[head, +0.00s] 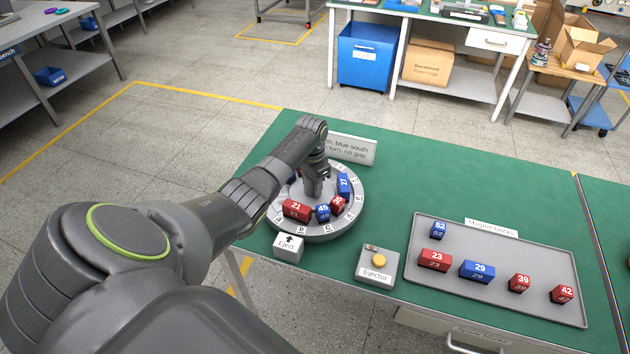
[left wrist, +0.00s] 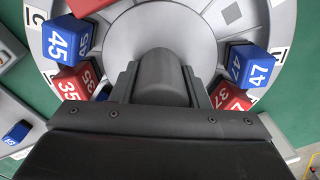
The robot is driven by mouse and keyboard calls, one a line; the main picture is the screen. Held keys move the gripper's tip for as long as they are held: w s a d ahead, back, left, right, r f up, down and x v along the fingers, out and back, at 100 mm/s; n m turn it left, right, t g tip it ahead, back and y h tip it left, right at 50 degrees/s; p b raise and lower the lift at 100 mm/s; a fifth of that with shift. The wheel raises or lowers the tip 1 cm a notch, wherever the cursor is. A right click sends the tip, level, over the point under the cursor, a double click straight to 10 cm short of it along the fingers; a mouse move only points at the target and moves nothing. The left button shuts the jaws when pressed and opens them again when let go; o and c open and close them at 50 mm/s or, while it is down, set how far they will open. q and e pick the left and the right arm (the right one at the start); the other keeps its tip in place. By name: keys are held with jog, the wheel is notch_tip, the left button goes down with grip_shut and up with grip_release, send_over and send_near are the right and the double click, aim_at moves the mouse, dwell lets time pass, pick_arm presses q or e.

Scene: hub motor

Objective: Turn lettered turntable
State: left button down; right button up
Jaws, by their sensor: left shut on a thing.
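The lettered turntable (head: 322,236) is a round grey disc on the green bench, with letter tags around its rim. It also fills the upper part of the left wrist view (left wrist: 175,35). Numbered blocks stand on it in a ring, among them red 21 (head: 296,210), blue 45 (left wrist: 62,42), red 35 (left wrist: 77,82), blue 47 (left wrist: 250,65) and red 37 (left wrist: 230,97). My left gripper (head: 316,188) reaches down over the disc's middle, shut on a grey rounded knob (left wrist: 160,76). The gripper hides part of the knob and disc. My right gripper is out of view.
A grey tray (head: 480,303) of several red and blue blocks lies to the right. A white sign (head: 353,149) stands behind the disc.

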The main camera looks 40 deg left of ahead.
pick_arm(q)
jog(key=shift+w+r+m+p, duration=0.15)
jog(key=shift+m+p, duration=0.4)
jog(key=shift+m, duration=2.65)
jog(key=shift+m+p, duration=0.3)
jog(key=shift+m, duration=0.3)
jog(key=c, duration=0.8)
grip_release()
notch_tip(320, 180, up, 17)
jog(key=shift+r+b, duration=0.15)
jog(key=shift+b, duration=0.6)
